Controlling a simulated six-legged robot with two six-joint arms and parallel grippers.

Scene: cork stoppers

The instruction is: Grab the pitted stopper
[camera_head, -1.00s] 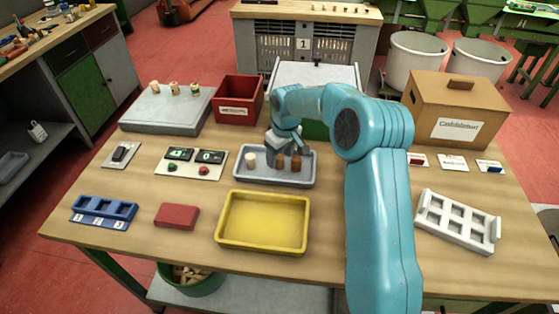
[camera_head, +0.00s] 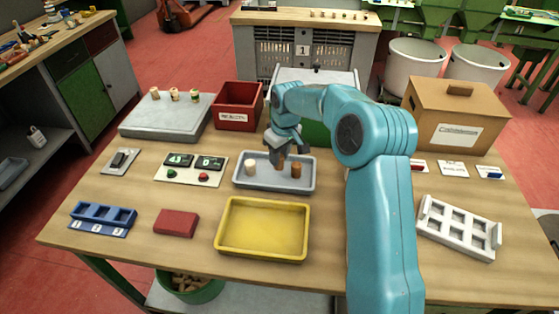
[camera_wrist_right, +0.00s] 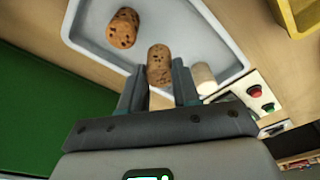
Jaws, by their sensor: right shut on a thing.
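The grey tray (camera_head: 310,183) holds a pale stopper (camera_head: 250,167) at its left and a darker orange-brown stopper (camera_head: 296,170) at its right. My right gripper (camera_head: 281,153) is over the tray, shut on a brown cork stopper (camera_head: 280,161) between those two. In the right wrist view, the held stopper (camera_wrist_right: 160,66) shows small dark pits and sits between the fingers of my right gripper (camera_wrist_right: 160,84). The orange-brown stopper (camera_wrist_right: 123,28) also shows dark spots there. The pale stopper (camera_wrist_right: 203,79) is partly hidden behind a finger. My left gripper is out of view.
A yellow tray (camera_head: 264,255) lies in front of the grey tray. A red bin (camera_head: 238,118) stands behind it. A panel with red and green buttons (camera_head: 165,172) is at its left. A white rack (camera_head: 470,243) lies at right, beyond my arm.

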